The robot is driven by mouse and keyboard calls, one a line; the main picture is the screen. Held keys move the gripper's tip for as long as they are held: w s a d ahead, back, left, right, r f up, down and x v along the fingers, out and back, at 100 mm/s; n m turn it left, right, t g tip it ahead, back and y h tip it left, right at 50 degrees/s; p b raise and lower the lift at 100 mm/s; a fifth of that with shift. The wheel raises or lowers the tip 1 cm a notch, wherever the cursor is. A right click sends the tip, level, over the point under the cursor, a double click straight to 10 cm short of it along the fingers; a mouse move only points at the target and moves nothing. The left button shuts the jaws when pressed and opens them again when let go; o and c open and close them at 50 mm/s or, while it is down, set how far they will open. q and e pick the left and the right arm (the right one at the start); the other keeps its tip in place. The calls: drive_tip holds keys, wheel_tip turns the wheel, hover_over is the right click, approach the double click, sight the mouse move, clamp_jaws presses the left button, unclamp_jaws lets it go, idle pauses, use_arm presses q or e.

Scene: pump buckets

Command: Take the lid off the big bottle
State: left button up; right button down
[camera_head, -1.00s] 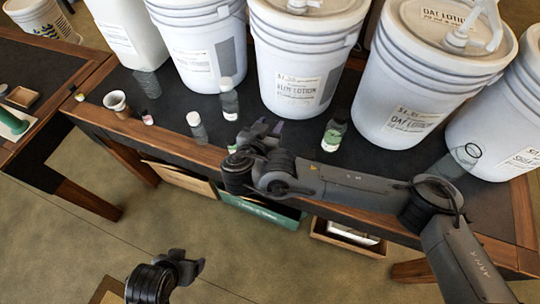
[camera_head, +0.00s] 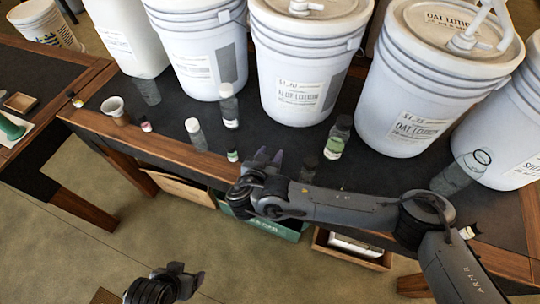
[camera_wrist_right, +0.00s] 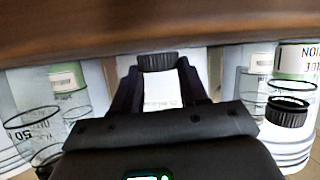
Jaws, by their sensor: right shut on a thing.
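My right gripper (camera_head: 268,158) is in front of the dark table top, near its front edge. In the right wrist view, a black ribbed lid (camera_wrist_right: 157,62) shows between its fingertips, with a pale labelled surface behind it. A squat bottle with a green label (camera_head: 335,145) stands on the table, right of the gripper; I cannot tell whether its lid is on. A bottle with a black cap (camera_wrist_right: 287,110) also shows in the wrist view, which appears upside down. My left gripper (camera_head: 187,275) hangs low in front of the table, apart from everything; its jaws are unclear.
Large white lotion buckets (camera_head: 305,75) line the back. Clear bottles with white caps (camera_head: 196,133) and a small cup (camera_head: 115,108) stand left of the right gripper. A glass beaker (camera_head: 462,172) stands at the right. A dark object (camera_head: 308,168) is partly behind my right arm.

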drive_tip(key=shift+f, duration=0.15)
drive_tip(key=shift+f, duration=0.1)
drive_tip(key=c, duration=0.6)
unclamp_jaws()
